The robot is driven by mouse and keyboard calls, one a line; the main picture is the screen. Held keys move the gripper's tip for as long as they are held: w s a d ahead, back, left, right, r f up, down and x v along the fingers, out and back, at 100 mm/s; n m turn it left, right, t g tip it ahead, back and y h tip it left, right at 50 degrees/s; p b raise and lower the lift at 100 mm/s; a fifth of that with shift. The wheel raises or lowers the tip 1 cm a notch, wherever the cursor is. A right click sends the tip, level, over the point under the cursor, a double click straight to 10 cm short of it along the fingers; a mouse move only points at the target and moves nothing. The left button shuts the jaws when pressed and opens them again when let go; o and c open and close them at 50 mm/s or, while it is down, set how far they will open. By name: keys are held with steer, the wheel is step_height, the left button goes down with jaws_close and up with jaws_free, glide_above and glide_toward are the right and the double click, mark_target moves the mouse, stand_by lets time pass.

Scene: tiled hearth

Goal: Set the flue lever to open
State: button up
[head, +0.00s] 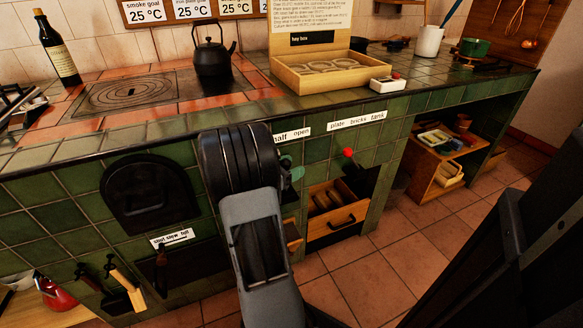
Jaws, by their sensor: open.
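A white label (292,134) on the green tiled front reads "half open", its left part covered by my arm. Just below it a small green piece (297,173) shows at the right edge of my arm. It may be the flue lever's handle, but I cannot tell its setting, as most of that spot is hidden. My arm rises in the middle of the head view and its black joint stands in front of the tiles. My gripper and its fingertips are hidden behind it, so I cannot see whether they touch anything.
A red-knobbed lever (348,154) sits right, under another label. An open drawer (336,215) juts out below it. A black oven door (148,194) and a "shut slow full" label (172,238) are left. A kettle (211,52) and wooden box (327,72) stand on top.

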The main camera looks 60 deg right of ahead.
steer(key=shift+c, duration=0.3)
jaws_close()
